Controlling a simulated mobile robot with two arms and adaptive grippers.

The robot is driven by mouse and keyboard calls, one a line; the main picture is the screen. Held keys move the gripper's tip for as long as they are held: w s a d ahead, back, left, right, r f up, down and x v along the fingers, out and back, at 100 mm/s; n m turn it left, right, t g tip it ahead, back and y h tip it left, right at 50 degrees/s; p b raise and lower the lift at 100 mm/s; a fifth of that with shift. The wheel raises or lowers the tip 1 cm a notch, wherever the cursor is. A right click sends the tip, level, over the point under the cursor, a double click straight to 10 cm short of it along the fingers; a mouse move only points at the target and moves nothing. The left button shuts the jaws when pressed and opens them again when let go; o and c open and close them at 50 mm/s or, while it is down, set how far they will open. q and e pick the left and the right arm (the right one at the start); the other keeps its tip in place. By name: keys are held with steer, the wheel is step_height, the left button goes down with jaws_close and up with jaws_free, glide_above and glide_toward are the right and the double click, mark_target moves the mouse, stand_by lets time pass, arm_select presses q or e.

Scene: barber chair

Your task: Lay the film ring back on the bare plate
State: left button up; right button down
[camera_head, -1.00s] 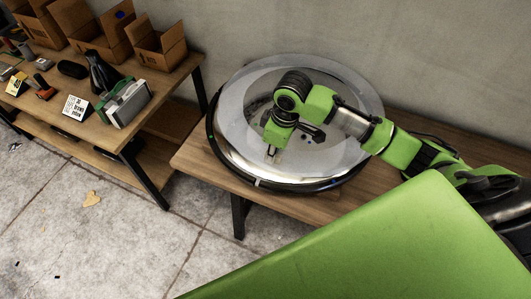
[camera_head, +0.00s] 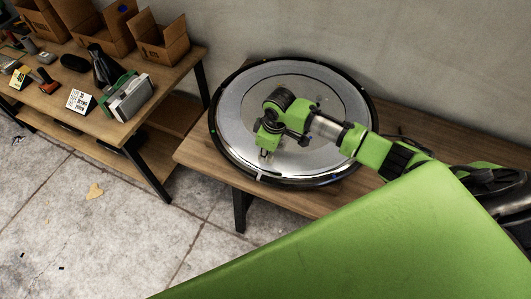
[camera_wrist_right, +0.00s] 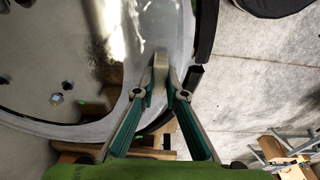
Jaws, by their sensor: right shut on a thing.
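The film ring (camera_head: 237,112) is a flat grey, wide band. In the head view it lies level over the round plate (camera_head: 328,108), roughly centred within the plate's black rim. The plate's middle shows through the ring's hole. My right gripper (camera_head: 264,155) is at the ring's near side, pointing down. In the right wrist view, my right gripper (camera_wrist_right: 160,92) is shut on a small pale tab at the ring's edge. Whether the ring fully touches the plate under the gripper is hard to tell. My left gripper is not in view.
The plate stands on a wooden bench (camera_head: 192,153) against a grey wall. A second wooden table (camera_head: 140,125) at left holds cardboard boxes (camera_head: 160,40), tools and small cards. A gap of concrete floor (camera_head: 150,240) lies in front of both.

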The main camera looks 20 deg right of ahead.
steer(key=shift+f, duration=0.1)
steer(key=c, duration=2)
jaws_free()
steer(key=shift+c, duration=0.2)
step_height(320, 180, up, 12)
steer(key=s+d+b, duration=0.1)
steer(key=shift+s, duration=0.3)
